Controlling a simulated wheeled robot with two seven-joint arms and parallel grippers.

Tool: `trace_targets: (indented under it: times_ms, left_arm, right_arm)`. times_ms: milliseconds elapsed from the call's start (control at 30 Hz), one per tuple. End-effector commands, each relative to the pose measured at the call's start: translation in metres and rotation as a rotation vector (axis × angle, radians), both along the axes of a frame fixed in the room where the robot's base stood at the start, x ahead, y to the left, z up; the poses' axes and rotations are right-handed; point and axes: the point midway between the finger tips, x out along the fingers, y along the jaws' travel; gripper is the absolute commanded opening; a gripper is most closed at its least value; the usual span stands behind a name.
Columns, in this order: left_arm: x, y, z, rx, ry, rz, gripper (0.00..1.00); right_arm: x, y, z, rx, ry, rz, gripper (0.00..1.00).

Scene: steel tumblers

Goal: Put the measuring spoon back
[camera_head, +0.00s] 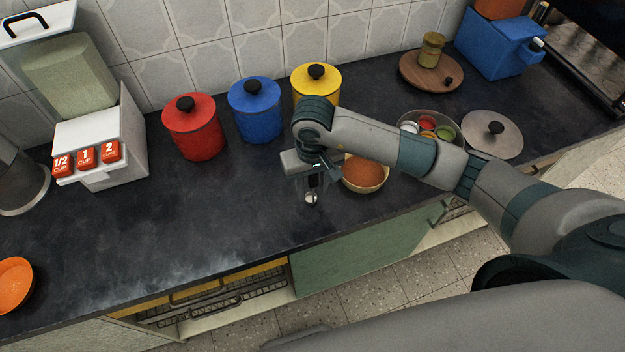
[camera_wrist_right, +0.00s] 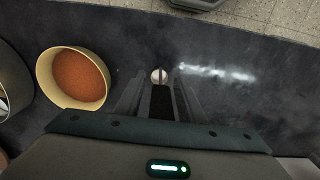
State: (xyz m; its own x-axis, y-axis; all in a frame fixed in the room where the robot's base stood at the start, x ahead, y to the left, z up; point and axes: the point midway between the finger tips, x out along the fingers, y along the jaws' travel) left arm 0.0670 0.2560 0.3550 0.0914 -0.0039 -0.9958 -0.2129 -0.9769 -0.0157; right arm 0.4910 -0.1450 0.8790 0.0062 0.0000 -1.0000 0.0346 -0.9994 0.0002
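The measuring spoon (camera_wrist_right: 158,76) shows as a small round pale metal end at the tips of my right gripper's fingers in the wrist view. A dark strip, which looks like its handle, runs back between the fingers. In the head view the spoon (camera_head: 312,198) shows just below the fingertips, over the dark counter. My right gripper (camera_head: 312,186) points down and appears shut on the spoon; the exact contact is hard to see. It is just left of a bowl of orange-brown powder (camera_head: 365,177). My left gripper is not in view.
A round tin (camera_head: 455,122) with small coloured cups stands at right, its lid (camera_head: 493,143) beside it. Red (camera_head: 193,133), blue (camera_head: 256,113) and yellow (camera_head: 316,80) canisters line the back. A white box (camera_head: 120,148) with orange cup labels stands left.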

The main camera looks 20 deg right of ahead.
Motion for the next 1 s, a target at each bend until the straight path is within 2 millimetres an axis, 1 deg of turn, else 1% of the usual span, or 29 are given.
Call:
trace_targets:
  times_ms: [167,200,267,467,700,900,1000]
  left_arm:
    - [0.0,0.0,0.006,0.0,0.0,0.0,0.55]
    - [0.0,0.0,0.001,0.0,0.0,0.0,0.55]
    - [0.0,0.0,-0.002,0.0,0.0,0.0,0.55]
    - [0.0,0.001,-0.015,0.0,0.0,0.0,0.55]
    - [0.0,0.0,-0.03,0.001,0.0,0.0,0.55]
    - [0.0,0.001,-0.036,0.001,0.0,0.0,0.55]
    - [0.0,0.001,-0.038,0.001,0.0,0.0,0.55]
  right_arm:
    - [0.0,0.0,0.005,0.0,0.0,-0.001,0.36]
    - [0.001,0.0,0.006,0.001,-0.003,0.0,0.36]
    - [0.002,0.0,0.011,0.001,-0.004,0.0,0.36]
    - [0.002,0.0,0.038,0.001,-0.005,0.002,0.36]
    - [0.001,0.0,0.08,-0.001,-0.006,0.001,0.36]
    - [0.001,0.0,0.105,0.0,-0.005,0.001,0.36]
    - [0.0,0.0,0.113,0.0,-0.003,0.001,0.36]
